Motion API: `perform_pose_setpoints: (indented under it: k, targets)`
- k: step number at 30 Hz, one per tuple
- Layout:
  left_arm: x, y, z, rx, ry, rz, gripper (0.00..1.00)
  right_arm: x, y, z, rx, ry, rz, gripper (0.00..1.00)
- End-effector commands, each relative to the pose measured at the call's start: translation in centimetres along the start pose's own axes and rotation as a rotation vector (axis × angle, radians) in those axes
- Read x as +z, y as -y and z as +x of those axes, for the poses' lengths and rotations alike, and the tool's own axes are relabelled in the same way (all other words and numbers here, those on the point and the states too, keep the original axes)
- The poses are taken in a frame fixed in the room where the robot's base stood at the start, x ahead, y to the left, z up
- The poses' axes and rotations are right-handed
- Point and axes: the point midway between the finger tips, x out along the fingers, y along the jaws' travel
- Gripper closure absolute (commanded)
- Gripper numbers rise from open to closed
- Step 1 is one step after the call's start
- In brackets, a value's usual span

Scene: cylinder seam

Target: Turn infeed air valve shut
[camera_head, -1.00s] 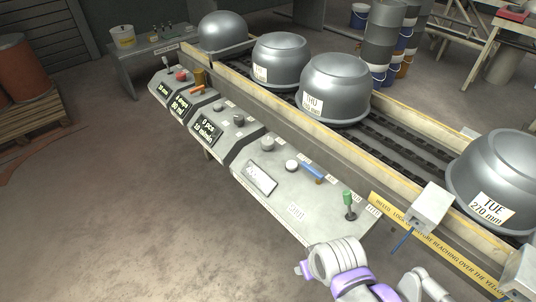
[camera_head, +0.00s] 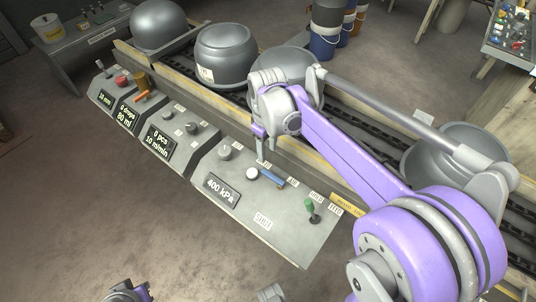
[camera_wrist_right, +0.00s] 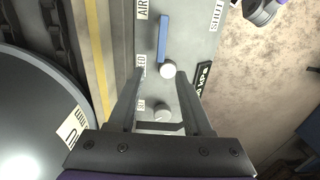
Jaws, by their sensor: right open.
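The air valve's blue lever (camera_head: 271,178) lies on the sloped grey control panel, roughly parallel to the conveyor, beside a white round knob (camera_head: 252,173). In the right wrist view the blue lever (camera_wrist_right: 163,38) stands upright in the picture, close to the AIR label. My right gripper (camera_head: 262,157) is above the panel near the lever's knob end. In the right wrist view its open fingers (camera_wrist_right: 160,76) have nothing gripped between them and point toward the white knob and lever. Part of my left arm (camera_head: 128,292) shows at the bottom edge; its fingers cannot be made out.
A grey knob (camera_head: 225,152), a 400 kPa display (camera_head: 222,189) and a green-topped toggle (camera_head: 311,211) share the panel. The conveyor behind carries large grey bowls (camera_head: 226,55). My right arm covers part of it. The floor in front of the panel is clear.

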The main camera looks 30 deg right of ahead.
Motion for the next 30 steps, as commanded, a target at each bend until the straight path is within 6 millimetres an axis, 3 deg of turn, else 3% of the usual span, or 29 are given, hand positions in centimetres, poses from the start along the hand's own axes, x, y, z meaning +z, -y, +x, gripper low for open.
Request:
perform_pose_setpoints:
  k: [5,18,24,30]
  targets:
    - [0.1,0.0,0.2,0.0,0.001,0.0,1.0,0.0,0.0,1.2,-0.001,0.001,-0.001,0.5]
    - [0.7,0.0,1.1,0.0,0.004,0.0,1.0,0.0,0.0,9.0,0.0,0.0,-0.001,0.5]
    - [0.8,0.0,1.3,0.0,0.005,0.0,1.0,0.0,0.0,10.6,0.0,-0.001,-0.001,0.5]
    - [0.8,0.0,1.3,0.0,0.005,0.0,1.0,0.0,0.0,10.8,0.0,-0.001,0.0,0.5]
